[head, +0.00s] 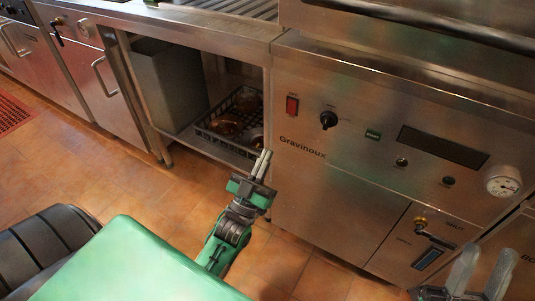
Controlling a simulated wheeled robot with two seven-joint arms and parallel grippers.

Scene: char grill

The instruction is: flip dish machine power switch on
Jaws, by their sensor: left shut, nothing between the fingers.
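The dish machine (330,180) is a steel unit marked "Gravinoux" on the right half of the head view. Its red power switch (292,105) sits at the upper left of the front panel, left of a black knob (328,120). I cannot tell the switch's position. My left gripper (263,162) is shut and empty, pointing up, lower in the picture than the switch and left of it, apart from it. My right gripper (482,272) is at the lower right, fingers spread with nothing visible between them, away from the switch.
The panel also holds a dark display (443,147), a green button (373,134) and a dial gauge (503,180). Left of the machine, an open bay holds a black rack (207,137) with brown items. A lower panel has a valve (420,224).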

